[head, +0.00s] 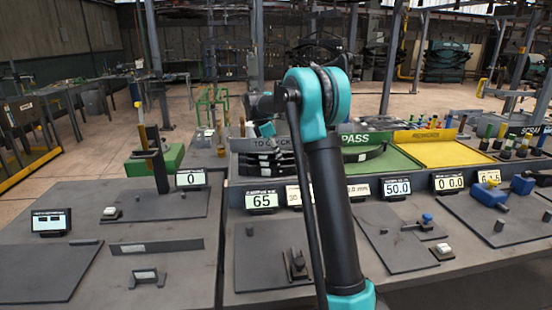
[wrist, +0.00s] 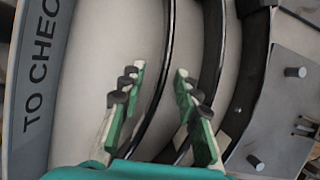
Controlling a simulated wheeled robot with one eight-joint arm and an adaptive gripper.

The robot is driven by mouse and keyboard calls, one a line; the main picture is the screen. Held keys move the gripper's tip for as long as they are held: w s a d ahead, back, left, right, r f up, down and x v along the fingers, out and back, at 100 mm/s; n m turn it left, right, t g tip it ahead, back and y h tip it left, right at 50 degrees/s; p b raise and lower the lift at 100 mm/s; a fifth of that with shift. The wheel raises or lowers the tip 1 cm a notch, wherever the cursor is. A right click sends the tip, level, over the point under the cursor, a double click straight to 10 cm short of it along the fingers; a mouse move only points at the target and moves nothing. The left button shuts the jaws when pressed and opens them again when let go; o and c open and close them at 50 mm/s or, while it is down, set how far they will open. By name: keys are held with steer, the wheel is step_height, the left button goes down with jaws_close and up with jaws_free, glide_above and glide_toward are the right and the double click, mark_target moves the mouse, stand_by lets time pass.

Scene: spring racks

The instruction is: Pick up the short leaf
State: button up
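Several dark curved leaves (head: 268,159) lie in the grey bin marked "TO CHECK" (head: 245,145), left of my arm in the head view. In the wrist view, one thin curved leaf (wrist: 166,50) runs between the fingers of my gripper (wrist: 160,72), and another leaf (wrist: 216,45) curves to the right of them. I cannot tell which leaf is the short one. My gripper is open, its green fingers apart with dark pads, and neither finger visibly grips a leaf. In the head view the fingers cannot be made out; my arm hides part of the bin.
A green tray marked "PASS" (head: 400,160) holds a dark curved leaf, beside a yellow tray (head: 458,154). Displays, such as one reading 65 (head: 262,200), and metal fixtures stand along the grey bench front. A green block (head: 155,160) with a post stands left.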

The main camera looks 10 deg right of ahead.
steer(key=shift+d+f, duration=0.1)
steer(key=shift+f, duration=0.2)
steer(key=shift+c, duration=0.5)
jaws_close()
steer(key=shift+r, duration=0.1)
